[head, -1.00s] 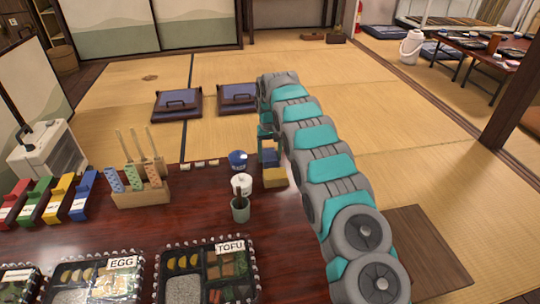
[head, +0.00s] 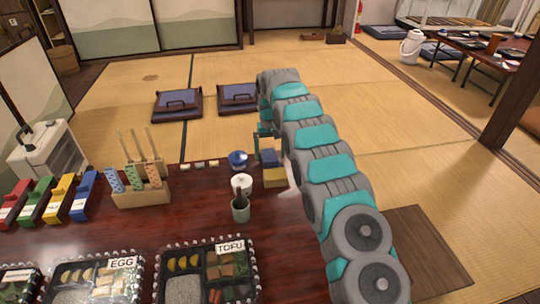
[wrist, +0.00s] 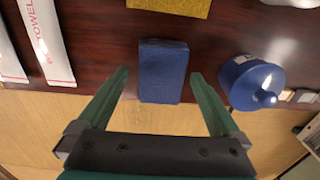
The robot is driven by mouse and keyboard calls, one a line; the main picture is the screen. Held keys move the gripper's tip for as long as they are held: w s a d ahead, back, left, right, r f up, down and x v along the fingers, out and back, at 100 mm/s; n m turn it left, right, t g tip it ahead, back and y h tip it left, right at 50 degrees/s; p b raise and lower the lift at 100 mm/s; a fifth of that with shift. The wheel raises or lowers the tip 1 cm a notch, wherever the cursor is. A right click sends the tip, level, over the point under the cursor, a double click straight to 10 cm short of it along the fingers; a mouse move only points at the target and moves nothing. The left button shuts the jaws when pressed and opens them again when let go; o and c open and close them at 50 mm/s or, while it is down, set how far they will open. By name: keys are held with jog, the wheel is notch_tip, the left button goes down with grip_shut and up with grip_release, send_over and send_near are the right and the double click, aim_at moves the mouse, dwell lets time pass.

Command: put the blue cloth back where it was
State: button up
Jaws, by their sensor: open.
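The blue cloth (wrist: 163,72) is a folded dark blue block at the edge of the dark red wooden table (wrist: 110,30), in the middle of the wrist view. It also shows in the head view (head: 270,158), just behind a yellow block (head: 274,178). My gripper (wrist: 160,75) is open, with one green finger to each side of the cloth and a gap on both sides. In the head view my gripper (head: 265,138) is partly hidden by my arm. I cannot tell its exact height above the cloth.
A blue lidded pot (wrist: 250,82) stands right of the cloth in the wrist view. White towel packets (wrist: 45,40) lie to the left. A grey cup (head: 240,208) and a white pot (head: 242,182) stand nearby. Bento trays (head: 205,272) fill the table's near side.

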aim_at(270, 155)
notch_tip(270, 155, up, 11)
jog(key=p, duration=0.2)
dwell(0.4)
jog(key=s+d+r+m, duration=0.1)
jog(key=s+d+r, duration=0.5)
jog(key=s, duration=0.5)
jog(key=s+d+r+m, duration=0.1)
jog(key=s+d+r, duration=0.55)
jog(key=s, duration=0.35)
jog(key=s+d+f+g, duration=0.1)
jog(key=s+f, duration=0.2)
jog(key=s, duration=1.5)
jog(key=s+d+f, duration=0.2)
jog(key=s+f, duration=0.2)
jog(key=s, duration=1.4)
jog(key=shift+f+g, duration=0.15)
jog(key=shift+g, duration=0.25)
